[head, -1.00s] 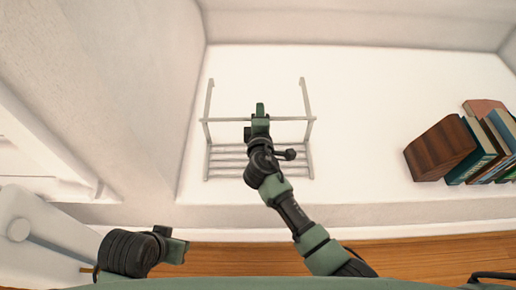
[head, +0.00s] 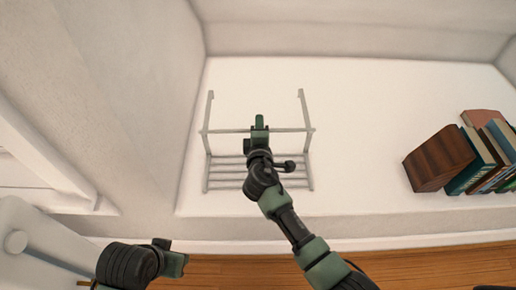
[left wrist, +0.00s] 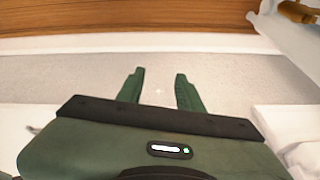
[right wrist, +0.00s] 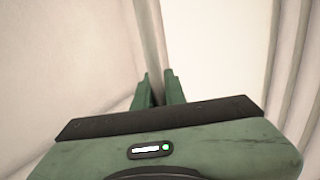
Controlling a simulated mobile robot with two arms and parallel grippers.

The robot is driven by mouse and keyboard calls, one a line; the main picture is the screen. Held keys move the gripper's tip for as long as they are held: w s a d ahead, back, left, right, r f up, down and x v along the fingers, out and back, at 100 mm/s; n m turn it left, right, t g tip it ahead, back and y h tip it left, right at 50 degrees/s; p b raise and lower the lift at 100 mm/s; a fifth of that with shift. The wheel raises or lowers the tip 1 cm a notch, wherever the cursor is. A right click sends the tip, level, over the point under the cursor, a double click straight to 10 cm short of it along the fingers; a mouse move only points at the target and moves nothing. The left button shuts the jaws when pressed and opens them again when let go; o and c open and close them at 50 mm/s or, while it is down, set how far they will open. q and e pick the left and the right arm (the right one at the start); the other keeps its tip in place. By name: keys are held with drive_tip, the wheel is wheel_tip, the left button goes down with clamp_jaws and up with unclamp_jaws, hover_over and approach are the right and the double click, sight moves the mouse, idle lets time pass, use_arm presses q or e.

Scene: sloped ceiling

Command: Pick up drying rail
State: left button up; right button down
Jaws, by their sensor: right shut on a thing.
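The drying rail (head: 228,170) is a pale grey frame with several parallel bars and two long side arms. It shows in the head view over the white ledge, left of the middle. My right gripper (head: 259,122) is shut on the rail's cross bar near its middle. In the right wrist view a bar of the drying rail (right wrist: 150,35) runs between the fingers of my right gripper (right wrist: 159,88). My left gripper (head: 176,258) is low at the left in the head view, away from the rail. In the left wrist view its fingers (left wrist: 160,90) are apart with nothing between them.
A brown wooden block (head: 438,160) and several leaning books (head: 484,160) stand on the white ledge (head: 360,130) at the right. Walls bound the ledge at the left and back. The ledge between rail and block is clear. A wooden floor (head: 220,268) lies in front.

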drive_tip(key=shift+r, duration=0.15)
